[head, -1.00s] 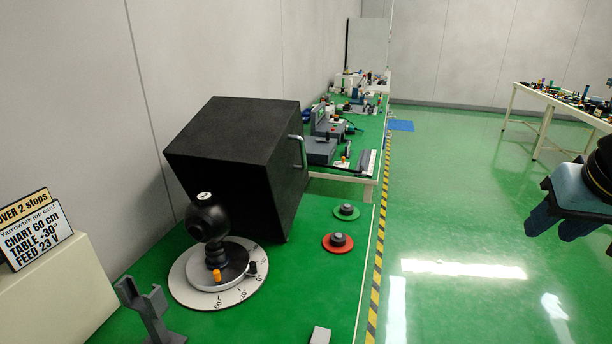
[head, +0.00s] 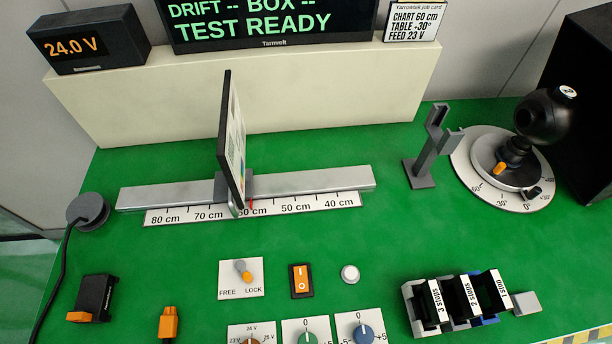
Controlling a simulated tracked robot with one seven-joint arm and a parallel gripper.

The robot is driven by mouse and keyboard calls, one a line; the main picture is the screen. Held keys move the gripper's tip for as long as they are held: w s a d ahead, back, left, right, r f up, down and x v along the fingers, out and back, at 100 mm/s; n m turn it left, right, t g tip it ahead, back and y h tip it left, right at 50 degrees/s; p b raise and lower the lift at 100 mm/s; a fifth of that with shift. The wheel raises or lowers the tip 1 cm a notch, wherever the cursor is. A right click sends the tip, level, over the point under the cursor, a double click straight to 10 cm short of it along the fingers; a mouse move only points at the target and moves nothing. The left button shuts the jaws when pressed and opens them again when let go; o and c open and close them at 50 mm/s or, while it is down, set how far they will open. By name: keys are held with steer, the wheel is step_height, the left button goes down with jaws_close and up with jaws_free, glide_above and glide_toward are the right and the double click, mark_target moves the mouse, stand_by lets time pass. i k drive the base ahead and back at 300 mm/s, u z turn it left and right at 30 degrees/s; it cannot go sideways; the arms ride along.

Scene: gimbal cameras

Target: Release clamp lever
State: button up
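Several orange-tipped parts show in the head view, and I cannot tell for sure which is the clamp lever. A small lever (head: 242,269) on a white FREE/LOCK plate (head: 228,284) has its orange end toward LOCK. An orange tab (head: 500,168) sits at the base of the black ball-shaped unit (head: 541,116) on the round dial (head: 466,163). A black block with an orange tab (head: 95,295) stands at the lower left. An upright orange piece (head: 168,323) is to its right. My gripper is out of view.
A chart board (head: 230,140) stands across a metal rail (head: 312,182) near 60 cm. A grey forked stand (head: 428,158) rises beside the dial. Green bench is clear between.

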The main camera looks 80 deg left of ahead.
mark_target(240, 265)
steer(key=u, duration=0.2)
steer(key=i, duration=0.15)
steer(key=u, duration=2.7)
steer(key=k, duration=1.05)
steer(key=u, duration=0.6)
steer(key=i, duration=1)
steer(key=z, duration=0.05)
